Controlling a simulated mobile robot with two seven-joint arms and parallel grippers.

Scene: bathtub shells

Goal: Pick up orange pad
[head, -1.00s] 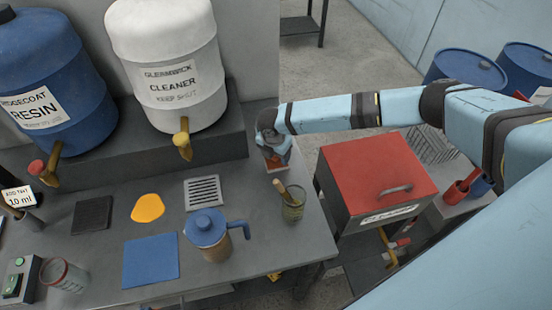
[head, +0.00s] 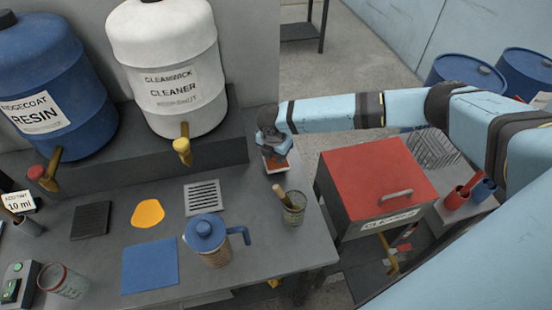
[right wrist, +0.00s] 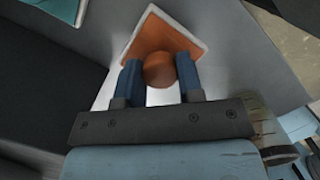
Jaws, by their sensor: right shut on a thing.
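The orange pad (right wrist: 165,45) is a square orange piece with pale edges and a round knob. In the right wrist view my right gripper (right wrist: 160,75) has its two blue fingers on either side of the knob, shut on it. In the head view the pad (head: 276,164) shows under my right gripper (head: 272,150), at the back right of the grey bench. It looks slightly raised, but the gap below it is hard to judge. My left gripper is not in view.
A glass jar with a brush (head: 293,208) stands just in front of the pad. A blue-lidded jug (head: 208,240), a metal grate (head: 202,197) and a yellow-orange patch (head: 148,213) are to the left. A red-lidded box (head: 375,175) stands beyond the bench's right edge.

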